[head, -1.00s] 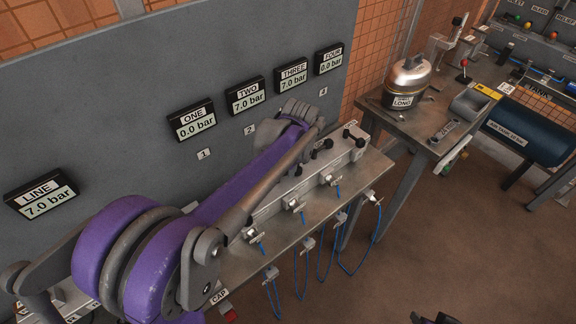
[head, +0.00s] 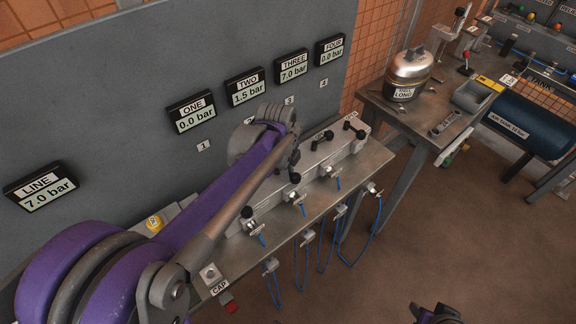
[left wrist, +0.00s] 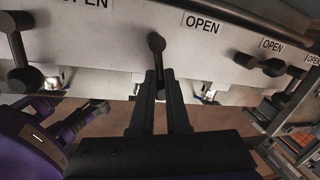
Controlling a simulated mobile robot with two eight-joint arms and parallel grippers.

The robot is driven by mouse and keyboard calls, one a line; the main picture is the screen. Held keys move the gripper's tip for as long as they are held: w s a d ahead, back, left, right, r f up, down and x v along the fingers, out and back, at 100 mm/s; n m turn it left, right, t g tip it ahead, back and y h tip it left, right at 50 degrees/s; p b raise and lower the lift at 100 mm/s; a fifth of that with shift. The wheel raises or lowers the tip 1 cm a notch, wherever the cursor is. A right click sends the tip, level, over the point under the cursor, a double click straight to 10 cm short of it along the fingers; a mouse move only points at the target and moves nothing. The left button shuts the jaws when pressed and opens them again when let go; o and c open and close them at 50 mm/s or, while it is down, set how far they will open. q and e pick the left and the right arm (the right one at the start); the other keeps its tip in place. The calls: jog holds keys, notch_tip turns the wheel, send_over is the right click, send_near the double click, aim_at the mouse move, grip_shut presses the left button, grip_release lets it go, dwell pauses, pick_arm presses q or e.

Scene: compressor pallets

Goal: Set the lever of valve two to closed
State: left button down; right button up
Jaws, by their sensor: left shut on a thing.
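The black lever of valve two (left wrist: 157,45) shows in the left wrist view, in front of the white manifold, left of an OPEN label. My left gripper (left wrist: 158,85) is shut on it, one dark finger on each side. In the head view my left gripper (head: 295,155) is over the manifold's second valve, partly hidden by my own arm. Gauge TWO (head: 247,89) reads 1.5 bar. What looks like my right gripper (head: 436,315) shows only in part at the bottom edge; its jaws are unclear.
Neighbouring levers stand close on the manifold: one at the left (left wrist: 22,65) and one at the right (left wrist: 262,65) in the left wrist view. Gauge ONE (head: 191,112) reads 0.0 bar, THREE (head: 291,68) 7.0. Blue hoses (head: 321,250) hang at the bench front.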

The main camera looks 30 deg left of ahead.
pick_arm(q)
jog(key=shift+s+d+f+m+h, duration=0.1)
jog(key=shift+s+m+h, duration=0.25)
jog(key=shift+m, duration=0.55)
jog(key=shift+s+d+f+m+h, duration=0.15)
jog(key=shift+s+m, duration=0.3)
jog(key=shift+m, duration=0.45)
pick_arm(e)
jog(key=shift+w, duration=0.1)
pick_arm(q)
jog(key=c, duration=1)
grip_release()
jog(key=shift+o, duration=0.4)
jog(key=shift+r, duration=0.1)
jog(key=shift+d+r, duration=0.1)
jog(key=shift+d, duration=0.05)
jog(key=shift+r, duration=0.2)
jog(key=d+p+v, duration=0.1)
jog(key=v, duration=0.9)
jog(key=shift+a+r, duration=0.25)
jog(key=shift+a, duration=0.2)
pick_arm(e)
jog(key=shift+w+d+r, duration=0.15)
jog(key=shift+d+r, duration=0.05)
jog(key=shift+r, duration=0.45)
